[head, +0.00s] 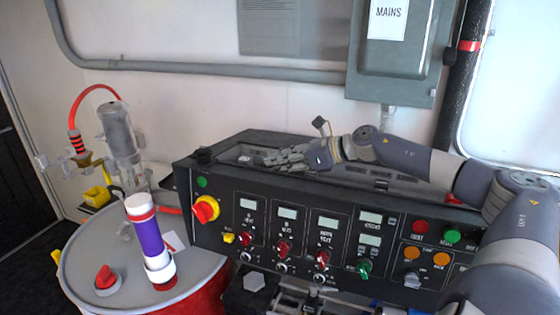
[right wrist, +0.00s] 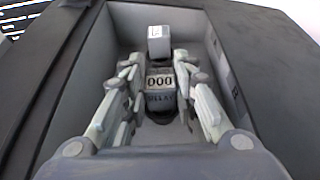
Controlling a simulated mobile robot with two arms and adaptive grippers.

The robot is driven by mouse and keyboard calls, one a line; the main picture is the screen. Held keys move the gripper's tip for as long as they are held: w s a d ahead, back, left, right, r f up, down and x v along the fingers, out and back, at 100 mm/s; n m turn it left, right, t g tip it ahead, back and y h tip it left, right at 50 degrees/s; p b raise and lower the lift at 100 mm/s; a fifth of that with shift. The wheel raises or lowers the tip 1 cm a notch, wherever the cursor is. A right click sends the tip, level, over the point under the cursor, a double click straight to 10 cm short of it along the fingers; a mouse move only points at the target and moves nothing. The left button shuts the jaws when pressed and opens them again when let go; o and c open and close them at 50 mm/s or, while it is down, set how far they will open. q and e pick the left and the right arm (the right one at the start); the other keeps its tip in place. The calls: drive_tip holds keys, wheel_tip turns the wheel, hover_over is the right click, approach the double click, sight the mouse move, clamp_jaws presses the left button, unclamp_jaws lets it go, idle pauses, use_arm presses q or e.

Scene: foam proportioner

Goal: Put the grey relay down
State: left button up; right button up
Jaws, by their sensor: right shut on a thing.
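My right gripper (head: 283,158) reaches from the right into the open recess (head: 226,158) in the top of the black control console. In the right wrist view the right gripper (right wrist: 160,95) has its fingers on both sides of a small grey block marked "000" and "RELAY", the grey relay (right wrist: 160,80), and is shut on it. The relay is inside the recess; whether it touches the floor there I cannot tell. In the head view the fingers hide it. My left gripper is not in view.
A second grey block (right wrist: 159,42) stands just beyond the relay, near the recess's far wall. The recess walls (right wrist: 222,75) rise close on both sides. Left of the console (head: 300,215), a drum (head: 210,268) carries a purple and white cylinder (head: 150,240).

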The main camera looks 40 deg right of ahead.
drive_tip(key=shift+f, duration=0.15)
drive_tip(key=o, duration=1.1)
drive_tip(key=shift+c, duration=0.2)
